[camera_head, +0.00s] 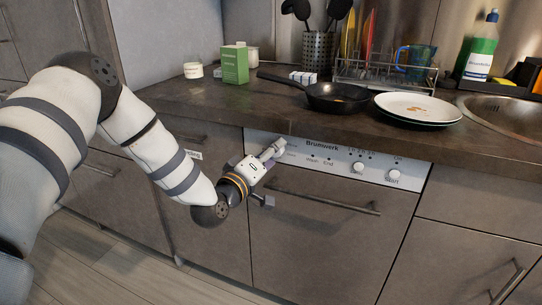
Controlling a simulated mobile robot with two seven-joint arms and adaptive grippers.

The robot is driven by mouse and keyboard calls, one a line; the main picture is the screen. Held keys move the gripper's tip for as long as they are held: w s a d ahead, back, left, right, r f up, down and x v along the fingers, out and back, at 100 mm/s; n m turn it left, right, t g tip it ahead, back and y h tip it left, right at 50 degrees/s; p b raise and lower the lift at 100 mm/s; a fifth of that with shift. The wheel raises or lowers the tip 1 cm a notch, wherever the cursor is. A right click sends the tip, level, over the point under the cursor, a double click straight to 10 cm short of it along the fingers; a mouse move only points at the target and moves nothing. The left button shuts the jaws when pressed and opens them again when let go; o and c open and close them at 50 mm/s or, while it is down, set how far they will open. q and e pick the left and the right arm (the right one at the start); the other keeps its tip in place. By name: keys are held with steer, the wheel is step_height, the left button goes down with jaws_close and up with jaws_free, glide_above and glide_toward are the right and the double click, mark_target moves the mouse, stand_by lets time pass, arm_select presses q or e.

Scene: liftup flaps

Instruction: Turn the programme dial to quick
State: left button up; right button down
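The built-in dishwasher has a white control panel (323,153) marked "Brunwerk" above its dark front door (320,235). My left gripper (279,146) is at the left end of this panel, its fingers pointing toward the panel face. The fingers and gripper body cover part of the panel there. No programme dial can be made out clearly; any dial behind the fingers is hidden. I cannot tell whether the fingers touch the panel or hold anything. My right gripper is out of view.
A bar handle (325,191) runs across the door below the panel. The worktop (300,119) overhangs it, with a black pan (338,97), stacked plates (418,106), a green box (234,65) and a dish rack (385,77). The floor in front is clear.

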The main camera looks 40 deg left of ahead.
arm_select(q)
steer(key=shift+c, duration=0.6)
steer(key=c, duration=1)
steer(key=shift+c, duration=0.2)
